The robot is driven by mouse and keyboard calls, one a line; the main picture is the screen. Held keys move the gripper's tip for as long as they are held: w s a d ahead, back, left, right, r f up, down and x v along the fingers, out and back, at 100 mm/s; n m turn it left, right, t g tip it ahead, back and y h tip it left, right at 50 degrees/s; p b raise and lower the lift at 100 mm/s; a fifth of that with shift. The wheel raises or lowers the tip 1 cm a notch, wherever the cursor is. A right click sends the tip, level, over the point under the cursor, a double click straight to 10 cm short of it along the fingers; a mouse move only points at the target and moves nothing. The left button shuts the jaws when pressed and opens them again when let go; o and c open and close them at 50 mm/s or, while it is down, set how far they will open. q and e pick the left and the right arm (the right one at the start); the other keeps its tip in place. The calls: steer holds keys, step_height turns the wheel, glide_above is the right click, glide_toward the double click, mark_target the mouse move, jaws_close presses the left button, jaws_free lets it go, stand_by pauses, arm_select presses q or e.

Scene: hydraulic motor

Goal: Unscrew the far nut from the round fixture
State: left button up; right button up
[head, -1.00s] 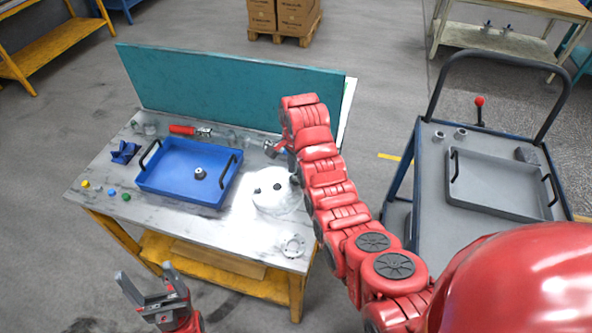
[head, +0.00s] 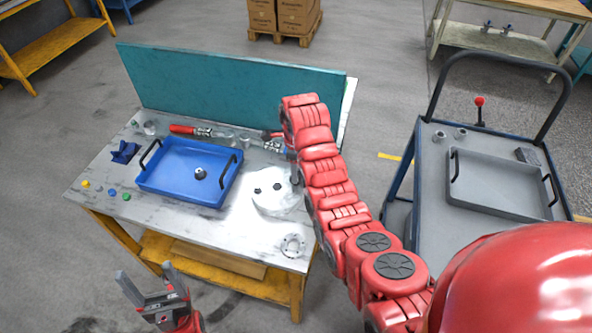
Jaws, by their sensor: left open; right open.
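The round fixture (head: 268,203) is a bright white disc on the right part of the workbench. Two dark spots show on its top, a left one (head: 257,189) and one further back (head: 277,186); they look like a nut or hole each, too small to tell. My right gripper (head: 268,141) is open, behind the fixture and apart from it, over the back of the bench. My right forearm hides the fixture's right edge. My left gripper (head: 145,277) is open and empty in front of the bench. A dark nut (head: 200,173) lies in the blue tray (head: 158,183).
A red-handled tool (head: 183,129) lies at the back, before the teal panel (head: 225,90). A metal ring (head: 292,246) lies at the front right corner. Small coloured parts lie at the left. A cart (head: 433,190) with a grey tray (head: 495,207) stands at right.

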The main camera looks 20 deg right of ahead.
jaws_close()
steer(key=shift+n, duration=0.3)
steer(key=shift+c, duration=1.2)
jaws_free()
steer(key=shift+n, duration=0.5)
steer(key=shift+o, duration=1.2)
steer(key=shift+m, duration=0.8)
